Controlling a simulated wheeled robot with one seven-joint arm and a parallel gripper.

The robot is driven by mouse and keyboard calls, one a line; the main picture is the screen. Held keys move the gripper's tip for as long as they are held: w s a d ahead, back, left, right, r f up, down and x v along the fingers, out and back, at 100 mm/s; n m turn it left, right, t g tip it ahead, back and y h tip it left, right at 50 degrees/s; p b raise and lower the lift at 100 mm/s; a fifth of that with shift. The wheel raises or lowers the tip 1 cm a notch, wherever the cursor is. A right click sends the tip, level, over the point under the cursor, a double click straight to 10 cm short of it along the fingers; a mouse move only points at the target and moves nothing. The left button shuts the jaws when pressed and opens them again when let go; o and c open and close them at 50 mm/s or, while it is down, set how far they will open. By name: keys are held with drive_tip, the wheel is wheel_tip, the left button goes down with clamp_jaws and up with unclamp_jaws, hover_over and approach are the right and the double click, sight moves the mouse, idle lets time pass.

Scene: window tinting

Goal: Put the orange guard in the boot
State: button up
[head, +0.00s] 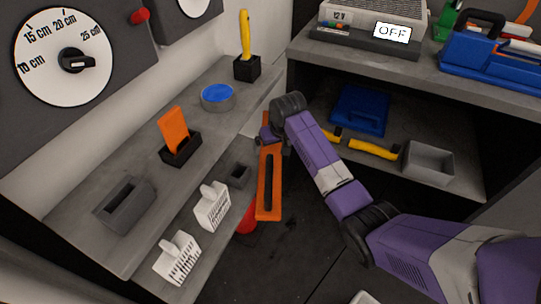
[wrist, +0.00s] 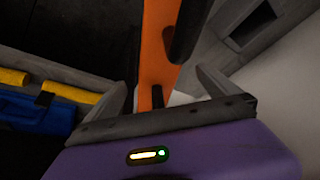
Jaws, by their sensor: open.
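A long orange guard with a dark bar along its middle (head: 262,195) is beside the left shelf in the head view. In the wrist view the orange guard (wrist: 155,55) runs up from between the fingers. My gripper (head: 268,133) is at its upper end, with its fingers partly hidden in the head view. In the wrist view my gripper (wrist: 160,82) is open, one finger on each side of the guard. I cannot tell what supports the guard. No part is labelled as the boot; a grey slotted block (head: 125,207) and a small grey socket (head: 237,176) are on the left.
An orange card (head: 173,128) stands in a black holder (head: 181,152) on the left shelf, near a blue-topped round tin (head: 217,97). Two white slotted holders (head: 211,208) are lower down. A grey bin (head: 428,163) and yellow-handled tools (head: 372,149) lie right.

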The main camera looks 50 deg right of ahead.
sight(271, 152)
drive_tip(key=x, duration=0.1)
drive_tip(key=b+x, duration=0.1)
drive_tip(key=x, duration=0.2)
drive_tip(key=shift+s+a+f+b, duration=0.2)
drive_tip(key=shift+a+f+b, duration=0.1)
drive_tip(key=shift+f, duration=0.15)
drive_tip(key=shift+w+d+f, duration=0.1)
drive_tip(key=shift+w+f, duration=0.15)
drive_tip(key=shift+f, duration=0.15)
drive_tip(key=c, duration=1.6)
drive_tip(key=shift+r, duration=0.1)
drive_tip(key=shift+c, duration=1.1)
